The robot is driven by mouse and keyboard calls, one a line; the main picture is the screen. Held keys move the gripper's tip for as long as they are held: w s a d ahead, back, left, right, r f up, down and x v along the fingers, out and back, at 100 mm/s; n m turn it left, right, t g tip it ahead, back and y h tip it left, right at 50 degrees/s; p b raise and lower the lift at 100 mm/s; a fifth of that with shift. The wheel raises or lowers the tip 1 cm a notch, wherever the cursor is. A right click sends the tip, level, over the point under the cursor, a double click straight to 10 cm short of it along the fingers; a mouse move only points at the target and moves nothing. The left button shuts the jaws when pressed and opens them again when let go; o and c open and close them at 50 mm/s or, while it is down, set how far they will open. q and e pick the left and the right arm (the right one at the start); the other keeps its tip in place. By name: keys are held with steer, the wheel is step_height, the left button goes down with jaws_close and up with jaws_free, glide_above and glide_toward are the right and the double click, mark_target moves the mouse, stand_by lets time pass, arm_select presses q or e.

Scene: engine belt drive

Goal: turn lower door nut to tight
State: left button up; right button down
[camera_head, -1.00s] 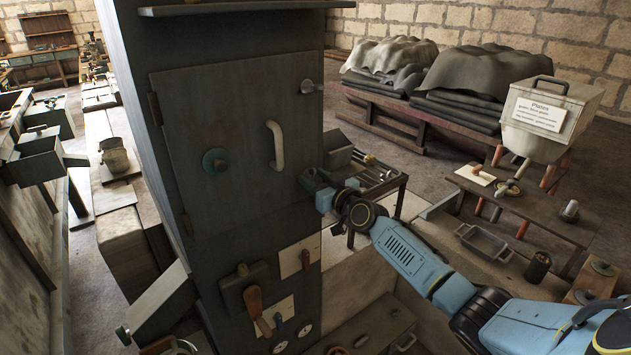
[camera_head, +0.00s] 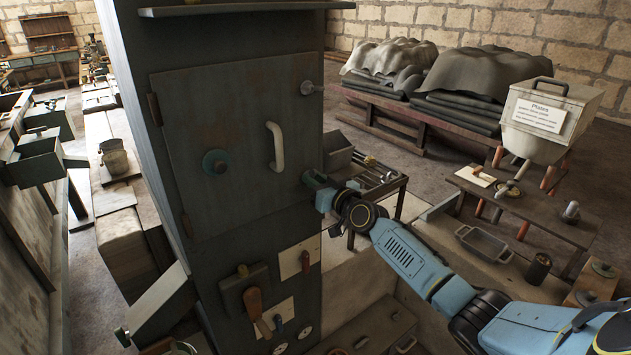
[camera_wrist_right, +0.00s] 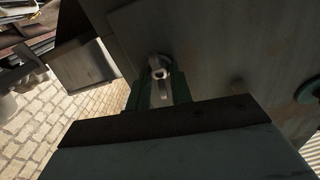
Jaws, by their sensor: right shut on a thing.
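The grey metal door (camera_head: 235,140) is closed on the tall dark cabinet, with a pale curved handle (camera_head: 277,147) on its right side. My right gripper (camera_head: 311,181) is at the door's lower right edge, shut on the lower door nut, which its jaws hide in the head view. In the right wrist view, the lower door nut (camera_wrist_right: 159,73) shows as a small pale metal piece between the gripper's fingertips (camera_wrist_right: 157,84). The upper door nut (camera_head: 308,87) sits at the door's upper right edge, free of any gripper. My left gripper is not in view.
A round blue-green knob (camera_head: 215,162) sits on the door. Below it are a lever with a brown handle (camera_head: 254,305) and small dials. A tool tray (camera_head: 375,185) stands right behind my right gripper. A bench with a labelled bin (camera_head: 545,118) is farther right.

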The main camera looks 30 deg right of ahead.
steer(key=m, duration=0.4)
steer(key=shift+f+b, duration=0.1)
steer(key=shift+b, duration=0.25)
steer(key=m, duration=0.4)
steer(key=shift+d+m, duration=0.1)
steer(key=shift+m, duration=0.3)
steer(key=m, duration=0.3)
steer(key=shift+m, duration=2.6)
steer(key=c, duration=1.3)
jaws_free()
steer(key=shift+o, duration=0.2)
